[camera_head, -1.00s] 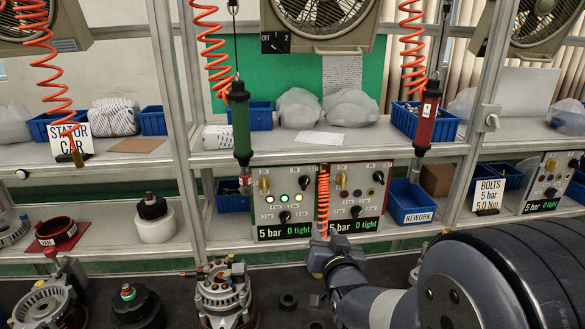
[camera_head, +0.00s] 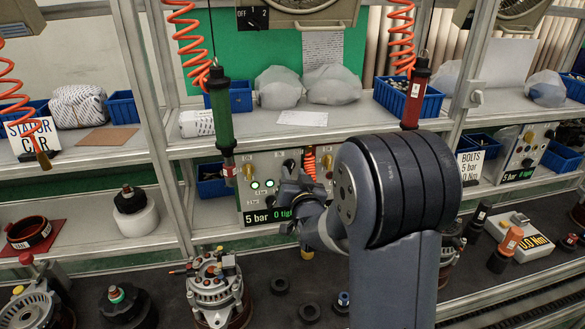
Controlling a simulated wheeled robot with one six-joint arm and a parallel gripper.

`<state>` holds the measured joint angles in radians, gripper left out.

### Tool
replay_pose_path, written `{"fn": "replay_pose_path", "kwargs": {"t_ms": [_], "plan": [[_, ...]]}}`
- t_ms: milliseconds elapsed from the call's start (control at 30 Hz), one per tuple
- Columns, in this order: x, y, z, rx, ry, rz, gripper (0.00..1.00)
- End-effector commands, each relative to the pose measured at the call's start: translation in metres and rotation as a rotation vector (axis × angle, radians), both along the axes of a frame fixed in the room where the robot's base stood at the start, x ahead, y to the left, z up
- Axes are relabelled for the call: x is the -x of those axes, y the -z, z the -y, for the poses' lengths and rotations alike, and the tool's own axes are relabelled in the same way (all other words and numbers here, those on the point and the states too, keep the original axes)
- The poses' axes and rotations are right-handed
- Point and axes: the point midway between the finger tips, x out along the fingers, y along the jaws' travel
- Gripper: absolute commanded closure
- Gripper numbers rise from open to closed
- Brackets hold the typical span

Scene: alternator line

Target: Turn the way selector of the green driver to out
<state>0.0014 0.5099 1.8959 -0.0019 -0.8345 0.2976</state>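The green driver (camera_head: 218,115) hangs upright from its cord at the left of the control panel. Its lower metal end comes down past the shelf edge. The control panel (camera_head: 243,200) beneath it has a yellow knob, small black knobs, two lit lamps and a display reading "5 bar" and "0 tight", partly covered by my arm. Which of its knobs is the way selector cannot be read. My gripper (camera_head: 292,180) is in front of the panel's right side, to the right of the driver. Its fingers are small and dark here, so their opening cannot be told.
A red driver (camera_head: 415,95) hangs at the right, with my arm in front of the panel area below it. An alternator (camera_head: 214,285) stands on the dark bench. Several black rings lie near it. Blue bins (camera_head: 230,97) and wrapped bundles sit on the upper shelf.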

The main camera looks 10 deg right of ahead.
Motion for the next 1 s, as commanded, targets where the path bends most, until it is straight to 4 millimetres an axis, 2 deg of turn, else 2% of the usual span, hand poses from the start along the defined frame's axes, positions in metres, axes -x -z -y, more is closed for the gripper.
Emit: {"fn": "replay_pose_path", "kwargs": {"t_ms": [200, 533, 900, 1000], "plan": [[-0.016, -0.001, 0.0, 0.0, 0.0, 0.001, 0.68], [-0.018, 0.0, 0.0, 0.0, 0.0, 0.0, 0.69], [-0.018, 0.0, 0.0, 0.0, 0.0, 0.0, 0.99], [-0.018, 0.0, 0.0, 0.0, 0.0, 0.0, 1.0]]}}
